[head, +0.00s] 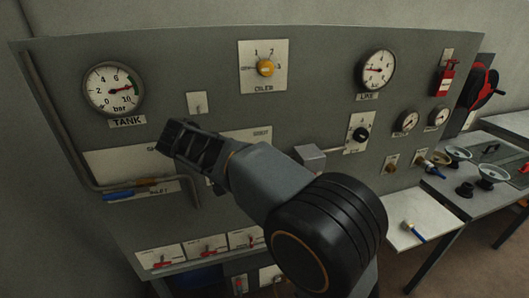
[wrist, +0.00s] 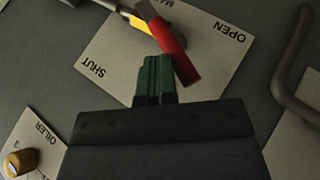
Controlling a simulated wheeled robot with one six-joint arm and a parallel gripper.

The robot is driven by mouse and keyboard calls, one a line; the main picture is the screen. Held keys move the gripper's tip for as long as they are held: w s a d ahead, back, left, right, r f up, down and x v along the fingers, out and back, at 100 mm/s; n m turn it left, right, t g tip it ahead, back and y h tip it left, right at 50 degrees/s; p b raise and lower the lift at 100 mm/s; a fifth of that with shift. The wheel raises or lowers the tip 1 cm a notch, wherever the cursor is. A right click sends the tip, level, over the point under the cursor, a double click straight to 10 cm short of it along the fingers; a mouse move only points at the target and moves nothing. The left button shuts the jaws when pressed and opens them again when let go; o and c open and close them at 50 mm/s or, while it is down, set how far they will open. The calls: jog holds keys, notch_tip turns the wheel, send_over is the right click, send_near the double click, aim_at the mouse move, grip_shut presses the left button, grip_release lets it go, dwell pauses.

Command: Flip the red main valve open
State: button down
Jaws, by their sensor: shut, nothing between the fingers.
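The red valve lever (wrist: 172,45) crosses a pale plate (wrist: 215,80) in the wrist view. The plate is marked OPEN at the right and SHUT at the left. The lever's red grip end lies between the two words. My gripper (wrist: 155,62) is shut and empty, its green-dark fingertips just left of the red grip; I cannot tell whether they touch. In the head view my gripper (head: 168,138) is in front of the plate (head: 105,160) on the grey panel and hides the lever.
A bent pipe (head: 58,130) runs down the panel's left side, and blue and yellow fittings (head: 130,190) sit low on the left. The yellow oiler knob (head: 265,68) is up to the right. A grey box (head: 310,155) juts out near my arm. Side tables stand at the right.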

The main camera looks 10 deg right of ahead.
jog(key=f+h+b, duration=0.1)
jog(key=a+f+h+b, duration=0.1)
jog(key=a+f+n+h+b, duration=0.1)
jog(key=f, duration=0.1)
jog(key=shift+a+t+h+b, duration=0.1)
jog(key=shift+t+h+b, duration=0.2)
jog(key=shift+h, duration=0.1)
jog(key=shift+f, duration=0.15)
dwell(0.5)
jog(key=d+r+p+v, duration=0.1)
jog(key=r+v, duration=0.1)
jog(key=v, duration=1)
jog(key=shift+r, duration=0.3)
jog(key=shift+d, duration=0.1)
